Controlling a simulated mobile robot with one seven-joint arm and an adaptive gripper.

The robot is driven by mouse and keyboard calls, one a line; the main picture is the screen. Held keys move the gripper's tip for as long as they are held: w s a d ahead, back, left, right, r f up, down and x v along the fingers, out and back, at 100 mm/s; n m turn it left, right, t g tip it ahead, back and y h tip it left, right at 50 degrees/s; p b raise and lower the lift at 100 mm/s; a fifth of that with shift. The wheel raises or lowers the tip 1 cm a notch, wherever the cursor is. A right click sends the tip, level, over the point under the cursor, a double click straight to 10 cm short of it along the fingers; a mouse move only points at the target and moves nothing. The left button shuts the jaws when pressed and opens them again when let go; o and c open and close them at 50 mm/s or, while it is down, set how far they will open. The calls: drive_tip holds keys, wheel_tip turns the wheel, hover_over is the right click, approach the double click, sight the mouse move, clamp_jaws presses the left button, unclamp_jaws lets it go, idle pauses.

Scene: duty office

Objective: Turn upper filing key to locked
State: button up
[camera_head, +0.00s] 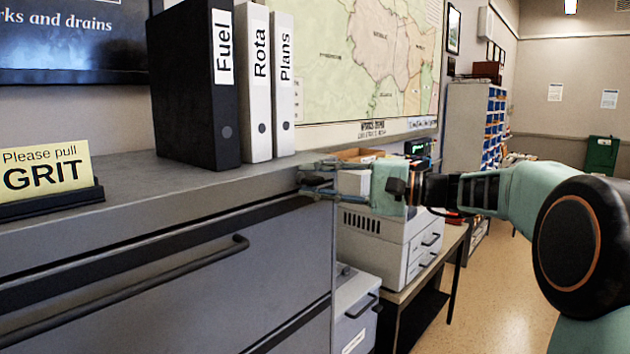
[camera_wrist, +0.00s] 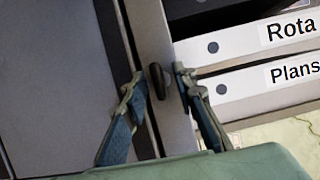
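The grey filing cabinet (camera_head: 170,275) fills the lower left of the head view, with its upper drawer front facing me. The small dark key (camera_wrist: 157,80) shows in the wrist view on the pale grey strip (camera_wrist: 172,128) beside the drawer front. Its long side runs roughly along the strip. My gripper (camera_head: 312,180) is at the cabinet's top right corner. In the wrist view, its fingertips (camera_wrist: 159,81) are apart, one on each side of the key, with small gaps visible. The key cannot be made out in the head view. I see no lock markings.
A Fuel binder (camera_head: 195,85), Rota binder (camera_head: 257,90) and Plans binder (camera_head: 284,90) stand on the cabinet top above the gripper. A GRIT sign (camera_head: 45,180) is at left. A printer (camera_head: 385,225) on a table (camera_head: 425,275) stands behind my gripper. Floor is clear at right.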

drive_tip(key=shift+d, duration=0.1)
drive_tip(key=v, duration=1.1)
drive_tip(key=shift+s+d, duration=0.2)
drive_tip(key=shift+d, duration=0.2)
drive_tip(key=shift+a, duration=0.1)
